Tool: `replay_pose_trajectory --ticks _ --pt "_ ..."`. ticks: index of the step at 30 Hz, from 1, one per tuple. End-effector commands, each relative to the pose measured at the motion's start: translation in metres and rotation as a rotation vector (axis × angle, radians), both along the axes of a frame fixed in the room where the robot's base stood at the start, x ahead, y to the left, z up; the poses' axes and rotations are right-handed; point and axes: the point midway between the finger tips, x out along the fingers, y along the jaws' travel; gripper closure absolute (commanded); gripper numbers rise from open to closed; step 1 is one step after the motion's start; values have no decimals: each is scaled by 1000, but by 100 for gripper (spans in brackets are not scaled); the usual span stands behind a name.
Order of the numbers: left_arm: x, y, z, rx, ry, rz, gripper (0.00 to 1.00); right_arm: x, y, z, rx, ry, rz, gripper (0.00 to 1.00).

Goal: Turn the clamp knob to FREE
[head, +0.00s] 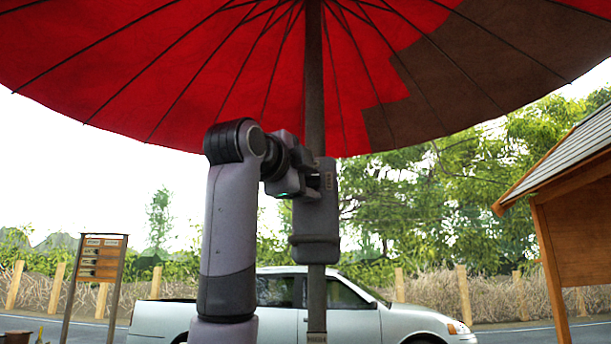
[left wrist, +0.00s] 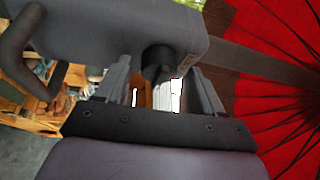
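The clamp is a grey housing (head: 316,228) around the umbrella's dark pole (head: 315,90), in the middle of the head view. The housing also fills the top of the left wrist view (left wrist: 110,28). A dark round knob (left wrist: 156,62) sticks out of it, with a small pale label beside it, too small to read. My left gripper (head: 313,184) is at the upper left side of the housing. In the left wrist view its fingers (left wrist: 160,92) are apart, one on each side of the knob, with gaps visible. The knob's setting cannot be read. My right gripper is not in view.
A red and brown umbrella canopy (head: 230,70) spreads overhead. A bent grey handle (left wrist: 32,55) shows at the left of the left wrist view. A white pickup (head: 380,322), a wooden signboard (head: 100,258) and a wooden hut (head: 575,215) stand beyond.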

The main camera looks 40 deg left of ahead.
Motion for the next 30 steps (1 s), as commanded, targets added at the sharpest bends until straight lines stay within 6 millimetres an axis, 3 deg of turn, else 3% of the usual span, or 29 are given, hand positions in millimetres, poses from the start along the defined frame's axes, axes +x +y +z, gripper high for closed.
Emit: replay_pose_trajectory --ticks 10,21,30 --pt "-4 -1 -2 -2 1 -1 32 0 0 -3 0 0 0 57" --pt "-57 -18 -9 0 -2 -1 32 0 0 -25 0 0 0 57" --pt "-68 -22 -9 -2 2 0 32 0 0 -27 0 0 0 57"
